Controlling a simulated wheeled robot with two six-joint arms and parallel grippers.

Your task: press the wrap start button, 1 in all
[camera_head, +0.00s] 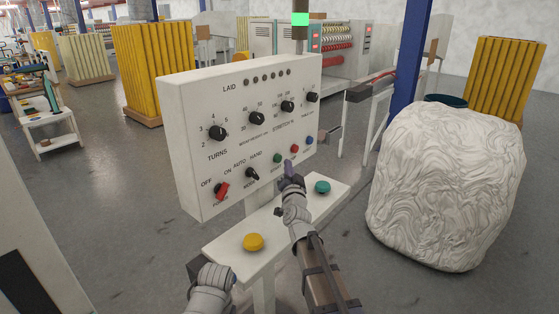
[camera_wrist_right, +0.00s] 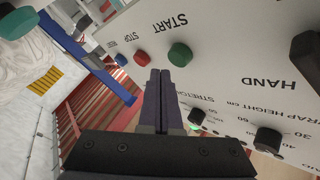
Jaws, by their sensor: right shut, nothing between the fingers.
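The white control panel (camera_head: 240,120) carries a row of small buttons at its lower right. The green button (camera_head: 277,158), labelled START in the right wrist view (camera_wrist_right: 180,54), is at the left of this row. My right gripper (camera_head: 288,165) is shut and empty in front of the panel, its tips close to the green and red buttons. In the right wrist view its fingertips (camera_wrist_right: 160,72) appear just below and between those buttons. I cannot tell whether they touch anything. My left gripper (camera_head: 196,270) shows only partly at the bottom; its fingers are hidden.
Red (camera_head: 294,148) and blue (camera_head: 309,140) buttons sit beside the green one. Several black knobs and a red power switch (camera_head: 221,191) cover the panel. A shelf below holds yellow (camera_head: 253,242) and teal (camera_head: 322,187) buttons. A large white wrapped bundle (camera_head: 445,185) stands at right.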

